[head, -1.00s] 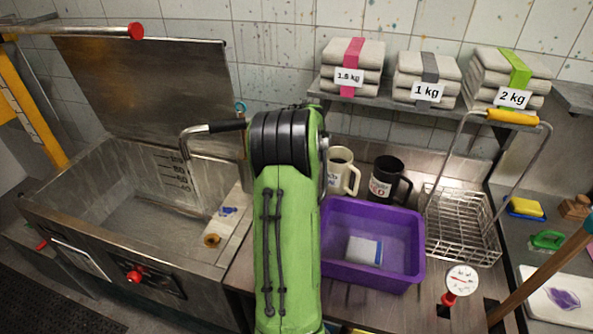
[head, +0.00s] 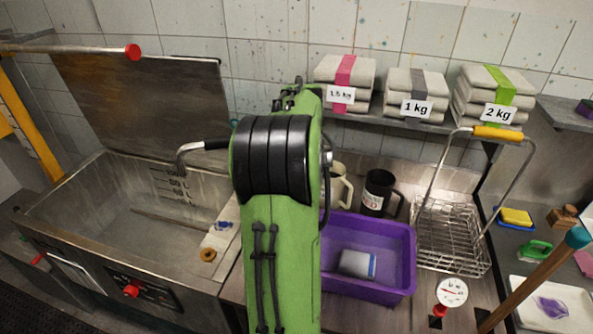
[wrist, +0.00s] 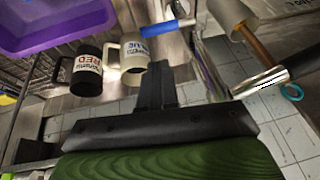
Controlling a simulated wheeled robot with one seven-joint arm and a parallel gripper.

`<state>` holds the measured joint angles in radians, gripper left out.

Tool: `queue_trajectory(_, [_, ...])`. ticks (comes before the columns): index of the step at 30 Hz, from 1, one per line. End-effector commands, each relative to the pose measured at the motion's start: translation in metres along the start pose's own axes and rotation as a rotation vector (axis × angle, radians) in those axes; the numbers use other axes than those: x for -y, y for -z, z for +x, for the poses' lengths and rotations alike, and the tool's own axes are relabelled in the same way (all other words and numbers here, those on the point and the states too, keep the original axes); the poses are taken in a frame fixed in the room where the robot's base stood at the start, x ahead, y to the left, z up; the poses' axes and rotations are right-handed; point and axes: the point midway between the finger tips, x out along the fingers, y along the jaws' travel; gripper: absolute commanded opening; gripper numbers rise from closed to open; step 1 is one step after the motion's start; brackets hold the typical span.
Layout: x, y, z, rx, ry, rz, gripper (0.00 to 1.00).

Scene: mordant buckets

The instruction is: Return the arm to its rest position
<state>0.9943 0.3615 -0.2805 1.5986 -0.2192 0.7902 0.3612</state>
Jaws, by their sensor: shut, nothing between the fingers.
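My green arm (head: 281,240) with its black joint rises through the middle of the head view. It hides whatever is behind it, and my gripper cannot be made out there. In the wrist view my black gripper (wrist: 158,75) is shut and empty, with its fingers together. It points toward the wall tiles and the back of the counter. The black mug (wrist: 86,68) and the cream mug (wrist: 128,60) show left of the fingers, apart from them.
A purple tub (head: 362,292) holding a grey-white packet (head: 356,264) stands right of my arm. A wire basket (head: 450,237) is further right. An open steel tank (head: 50,208) with a black-handled spout (head: 204,145) is at left. A shelf (head: 370,117) carries bundles of cloth.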

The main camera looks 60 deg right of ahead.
Motion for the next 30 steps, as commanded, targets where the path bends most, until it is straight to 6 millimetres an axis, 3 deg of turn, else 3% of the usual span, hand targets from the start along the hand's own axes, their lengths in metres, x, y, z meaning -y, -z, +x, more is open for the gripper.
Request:
queue_trajectory(3, [-0.001,0.0,-0.009,0.0,-0.001,0.001,0.0])
queue_trajectory(14, [-0.001,0.0,-0.01,0.0,-0.001,0.0,0.0])
queue_trajectory(17, [0.015,-0.011,-0.02,0.001,0.022,-0.038,0.0])
queue_trajectory(20, [0.058,-0.051,-0.051,0.009,0.09,-0.166,0.0])
queue_trajectory(24, [0.113,-0.147,-0.109,0.027,0.217,-0.447,0.0])
queue_trajectory(27, [0.124,-0.226,-0.145,0.034,0.305,-0.676,0.0])
queue_trajectory(30, [0.108,-0.305,-0.173,0.027,0.391,-0.932,0.0])
